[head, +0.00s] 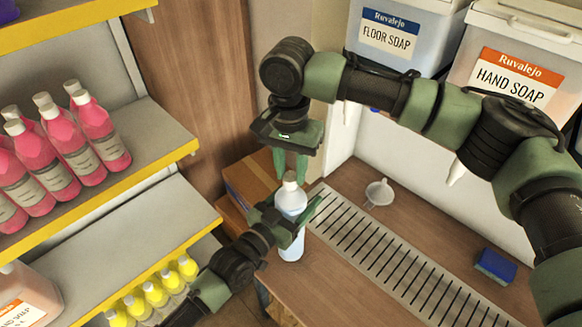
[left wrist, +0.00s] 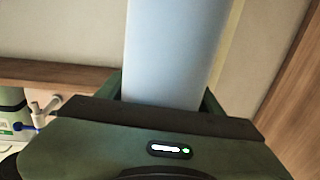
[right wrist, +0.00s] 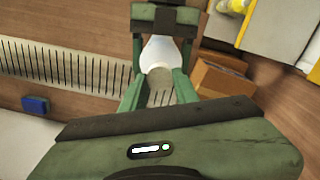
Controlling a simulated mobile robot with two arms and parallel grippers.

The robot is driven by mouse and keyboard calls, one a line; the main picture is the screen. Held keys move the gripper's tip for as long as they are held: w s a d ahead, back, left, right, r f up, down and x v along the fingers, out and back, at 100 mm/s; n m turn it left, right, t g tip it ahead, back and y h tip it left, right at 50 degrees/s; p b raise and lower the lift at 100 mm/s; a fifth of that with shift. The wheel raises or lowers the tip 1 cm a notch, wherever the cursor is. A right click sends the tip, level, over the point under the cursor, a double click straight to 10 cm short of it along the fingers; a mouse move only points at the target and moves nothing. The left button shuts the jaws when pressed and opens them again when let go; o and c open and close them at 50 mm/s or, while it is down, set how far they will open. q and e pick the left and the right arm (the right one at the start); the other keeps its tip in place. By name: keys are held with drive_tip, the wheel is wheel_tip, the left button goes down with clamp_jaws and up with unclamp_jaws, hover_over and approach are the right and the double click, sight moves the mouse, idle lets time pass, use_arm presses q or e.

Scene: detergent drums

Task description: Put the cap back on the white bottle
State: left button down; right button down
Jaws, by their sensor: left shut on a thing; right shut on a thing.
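The white bottle (head: 291,203), pale and slightly bluish, is upright above the counter's left end in the head view. My left gripper (head: 287,224) is shut around its body; the left wrist view shows the bottle's side (left wrist: 172,55) between the fingers. My right gripper (head: 290,174) points down from above and is shut on the light cap (head: 290,178). The cap is at the bottle's top, in line with the neck. In the right wrist view the cap (right wrist: 160,82) sits between the fingertips, against the bottle's shoulder (right wrist: 160,52). I cannot tell whether it is fully seated.
The counter has a slotted drain grille (head: 390,255), a white funnel (head: 379,192) and a blue sponge (head: 495,266). Soap drums (head: 400,45) stand behind. A cardboard box (head: 250,182) is behind the bottle. Shelves with pink bottles (head: 65,160) and yellow-capped bottles (head: 155,290) are at left.

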drive_tip(key=shift+f, duration=0.3)
drive_tip(key=m, duration=0.6)
drive_tip(key=shift+s+m, duration=0.1)
drive_tip(key=shift+m, duration=0.2)
drive_tip(key=m, duration=0.9)
drive_tip(key=shift+m, duration=0.3)
drive_tip(key=c, duration=1.1)
unclamp_jaws()
